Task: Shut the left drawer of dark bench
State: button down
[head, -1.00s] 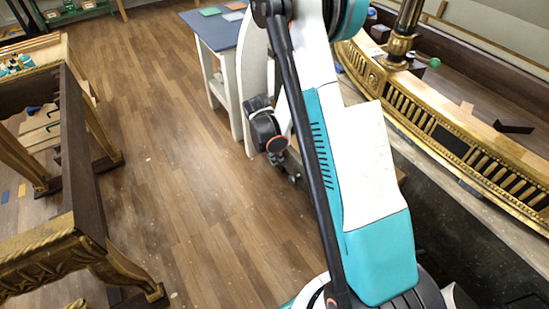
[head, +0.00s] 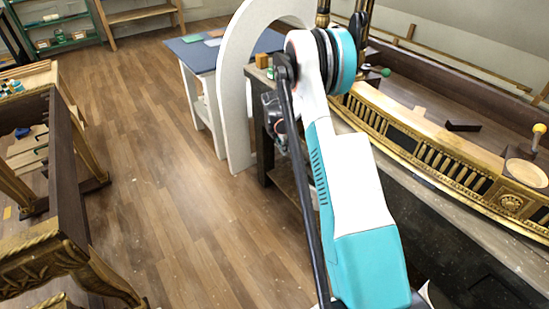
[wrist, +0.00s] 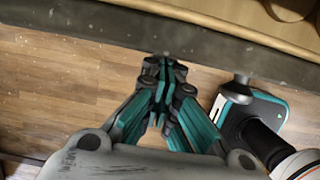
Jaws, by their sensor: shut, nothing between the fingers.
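My gripper (wrist: 165,64) is shut and empty in the wrist view. Its fingertips are close to a dark speckled edge (wrist: 75,28), with pale wood beyond it; I cannot tell whether they touch. In the head view a dark bench-like frame (head: 263,150) stands behind my arm, just right of the white arch, and my arm covers much of it. I cannot make out a left drawer or how far it is open. My fingertips are hidden in the head view.
A white arch (head: 238,110) and a blue-topped table (head: 200,52) stand behind the arm. A gilt console (head: 430,150) runs along the right. A dark gilt-legged table (head: 62,160) stands at left. The wooden floor (head: 165,170) between is clear.

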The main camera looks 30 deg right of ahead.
aim_at(296, 142)
jog(key=shift+d, duration=2.7)
